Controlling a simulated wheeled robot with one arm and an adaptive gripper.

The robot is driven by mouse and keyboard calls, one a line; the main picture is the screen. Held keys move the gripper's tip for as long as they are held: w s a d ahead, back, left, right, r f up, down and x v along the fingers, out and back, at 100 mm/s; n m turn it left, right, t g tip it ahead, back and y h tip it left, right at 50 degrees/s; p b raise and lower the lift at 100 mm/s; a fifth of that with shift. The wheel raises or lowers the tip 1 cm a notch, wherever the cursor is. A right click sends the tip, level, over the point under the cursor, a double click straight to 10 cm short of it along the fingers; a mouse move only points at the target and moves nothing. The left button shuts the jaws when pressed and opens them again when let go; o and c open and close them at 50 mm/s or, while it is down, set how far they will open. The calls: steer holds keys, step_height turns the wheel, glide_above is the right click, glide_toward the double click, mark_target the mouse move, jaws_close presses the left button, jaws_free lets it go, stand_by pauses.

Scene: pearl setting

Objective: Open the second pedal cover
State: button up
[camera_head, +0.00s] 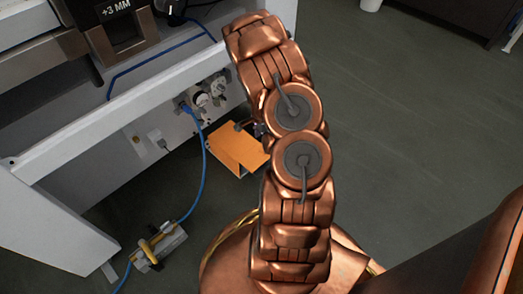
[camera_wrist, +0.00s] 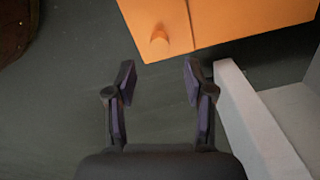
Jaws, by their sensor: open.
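An orange pedal box (camera_head: 237,148) stands on the floor under the machine's white panel, partly covered by my arm in the head view. In the wrist view its orange surface (camera_wrist: 235,18) fills the top, with a thin seam dividing it. A small orange knob (camera_wrist: 158,36) sticks out left of the seam. I cannot tell which section is the second cover. My gripper (camera_wrist: 160,78) is open and empty, its fingers apart just below the knob in the picture and not touching it. In the head view the gripper is mostly hidden by my arm.
The white machine frame (camera_head: 110,115) stands at left and above the box. A pale beam (camera_wrist: 250,115) is close to the right finger. A blue hose (camera_head: 202,165) runs down to a small valve unit (camera_head: 155,245) on the floor. Open floor (camera_head: 420,120) lies to the right.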

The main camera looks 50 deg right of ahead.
mark_target(256, 155)
step_height(256, 155, down, 7)
steer(key=b, duration=0.2)
steer(key=shift+b, duration=0.3)
steer(key=shift+c, duration=0.2)
jaws_close()
stand_by(0.3)
